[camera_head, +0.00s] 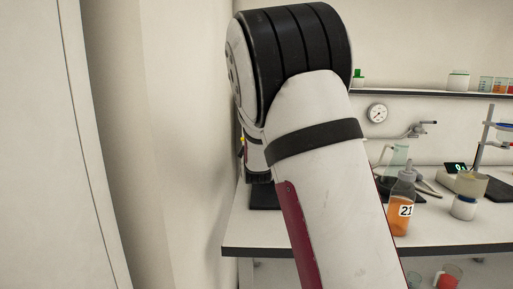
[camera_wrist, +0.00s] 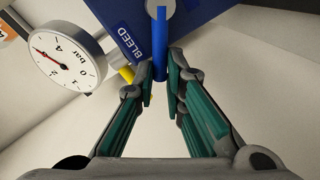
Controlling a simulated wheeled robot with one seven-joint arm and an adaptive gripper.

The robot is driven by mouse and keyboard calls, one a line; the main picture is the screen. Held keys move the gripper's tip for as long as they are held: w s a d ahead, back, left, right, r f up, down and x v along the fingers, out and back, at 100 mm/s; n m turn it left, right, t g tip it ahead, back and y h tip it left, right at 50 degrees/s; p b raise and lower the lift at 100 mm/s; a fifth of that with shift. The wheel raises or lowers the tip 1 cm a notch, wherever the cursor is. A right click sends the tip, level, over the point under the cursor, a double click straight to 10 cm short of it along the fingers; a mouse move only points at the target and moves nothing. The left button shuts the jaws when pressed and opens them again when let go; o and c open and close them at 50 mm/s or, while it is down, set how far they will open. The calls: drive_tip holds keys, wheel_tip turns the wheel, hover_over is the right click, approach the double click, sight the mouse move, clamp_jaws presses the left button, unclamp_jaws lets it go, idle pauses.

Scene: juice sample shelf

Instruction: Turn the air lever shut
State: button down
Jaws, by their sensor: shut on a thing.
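A blue lever (camera_wrist: 160,42) stands out in front of a dark blue panel (camera_wrist: 122,38) marked BLEED in the wrist view. My gripper (camera_wrist: 161,76) has its two green-padded fingers on either side of the lever's lower end and is shut on it. A round white gauge (camera_wrist: 66,62) marked bar, with a red needle, is left of the lever. A yellow part (camera_wrist: 127,74) shows partly behind the left finger. In the head view my arm hides the gripper and the lever.
In the head view, a bench (camera_head: 262,230) holds an orange-filled bottle (camera_head: 402,205) labelled 21 close to the right of my arm. A wall gauge (camera_head: 376,113), a tap (camera_head: 417,130) and a shelf (camera_head: 430,93) are behind. A pale wall (camera_head: 185,130) is close on the left.

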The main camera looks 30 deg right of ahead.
drive_tip(key=shift+w+a+f+n+g+h+p, duration=0.1)
drive_tip(key=shift+a+f+n+g+h+p, duration=0.1)
drive_tip(key=shift+f+n+p, duration=0.45)
drive_tip(key=shift+w+a+f+n+g+h+p, duration=0.1)
drive_tip(key=shift+f+n+g+h+p, duration=0.15)
drive_tip(key=shift+n+p, duration=0.75)
drive_tip(key=shift+w+a+f+n+g+h+p, duration=0.15)
drive_tip(key=shift+f+n+p, duration=0.35)
drive_tip(key=shift+n+p, duration=0.35)
drive_tip(key=shift+s, duration=0.1)
drive_tip(key=c, duration=1.7)
unclamp_jaws()
drive_tip(key=shift+o, duration=0.2)
drive_tip(key=v, duration=1.2)
drive_tip(key=shift+f, duration=0.1)
